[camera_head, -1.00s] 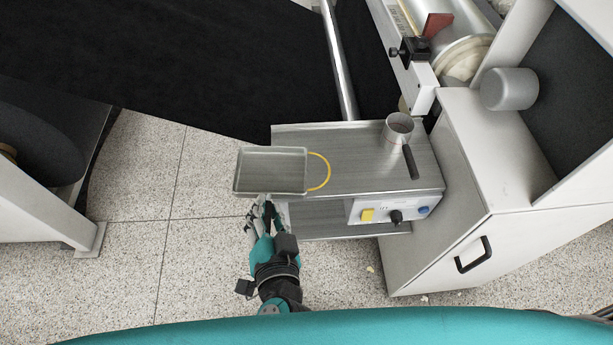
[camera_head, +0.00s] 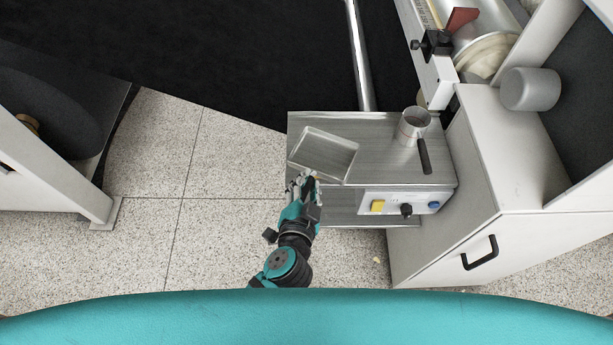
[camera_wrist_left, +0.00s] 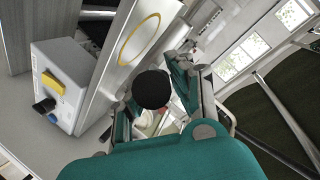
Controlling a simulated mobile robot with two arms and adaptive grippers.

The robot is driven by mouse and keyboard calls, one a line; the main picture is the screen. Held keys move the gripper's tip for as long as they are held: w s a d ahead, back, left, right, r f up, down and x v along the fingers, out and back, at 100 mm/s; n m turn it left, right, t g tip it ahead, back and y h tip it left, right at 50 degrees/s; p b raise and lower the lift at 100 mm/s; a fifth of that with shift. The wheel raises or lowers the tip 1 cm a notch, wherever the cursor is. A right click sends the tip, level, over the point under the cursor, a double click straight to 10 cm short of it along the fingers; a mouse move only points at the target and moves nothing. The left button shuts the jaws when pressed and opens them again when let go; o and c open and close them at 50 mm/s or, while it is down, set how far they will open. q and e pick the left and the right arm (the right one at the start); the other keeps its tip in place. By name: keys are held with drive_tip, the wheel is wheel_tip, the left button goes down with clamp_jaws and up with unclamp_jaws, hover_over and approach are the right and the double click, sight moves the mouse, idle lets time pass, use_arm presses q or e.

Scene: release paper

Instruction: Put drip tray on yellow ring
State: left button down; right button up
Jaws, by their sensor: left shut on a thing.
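The drip tray (camera_head: 323,154) is a shallow grey metal tray with a raised rim. In the head view it is over the left part of the metal shelf, turned at an angle. My left gripper (camera_head: 307,181) is shut on its near edge. The tray hides the yellow ring in the head view. The yellow ring (camera_wrist_left: 139,38) shows on the shelf surface in the left wrist view. I cannot tell whether the tray touches the shelf. My right gripper is not in view.
On the metal shelf (camera_head: 375,125) stand a metal cup (camera_head: 413,125) and a dark handle-like bar (camera_head: 425,156) at the right. A control box (camera_head: 398,203) with a yellow button sits below. A white cabinet (camera_head: 500,155) stands right. Black sheeting (camera_head: 230,60) lies behind.

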use_arm(q)
drive_tip(key=shift+w+a, duration=0.1)
drive_tip(key=shift+w, duration=1.05)
drive_tip(key=shift+w+f, duration=0.1)
drive_tip(key=shift+f, duration=1.75)
drive_tip(key=c, duration=1.2)
unclamp_jaws()
drive_tip(key=shift+s, duration=0.2)
drive_tip(key=b+v, duration=0.2)
drive_tip(key=v, duration=1)
drive_tip(key=shift+a+f, duration=0.1)
drive_tip(key=shift+w, duration=0.1)
